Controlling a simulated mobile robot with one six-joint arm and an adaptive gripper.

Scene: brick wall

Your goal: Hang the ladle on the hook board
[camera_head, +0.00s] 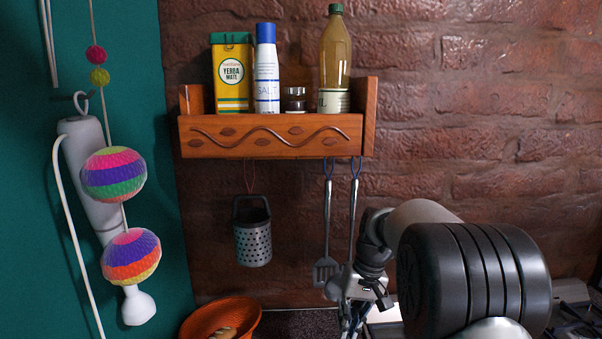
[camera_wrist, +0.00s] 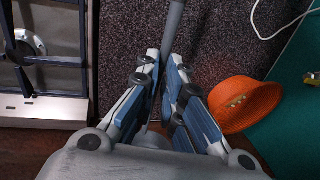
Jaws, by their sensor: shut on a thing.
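The wooden hook board (camera_head: 270,150) is the front of a shelf on the brick wall. The ladle's long grey handle (camera_head: 353,215) stands upright below the board's right end, with a blue loop at its top. The loop reaches the board's lower edge; I cannot tell whether it is on a hook. My gripper (camera_head: 350,292) is low on the handle, right of the hanging spatula (camera_head: 326,225). In the wrist view my gripper (camera_wrist: 168,90) is shut on the ladle (camera_wrist: 173,35), whose handle runs between the blue-padded fingers. The ladle's bowl is mostly hidden.
A grater (camera_head: 252,232) hangs at the left of the board. A yellow box (camera_head: 232,80), a salt container (camera_head: 266,75), a small jar (camera_head: 295,100) and a bottle (camera_head: 335,65) stand on the shelf. An orange bowl (camera_head: 222,318) is below. Wall to the right is bare.

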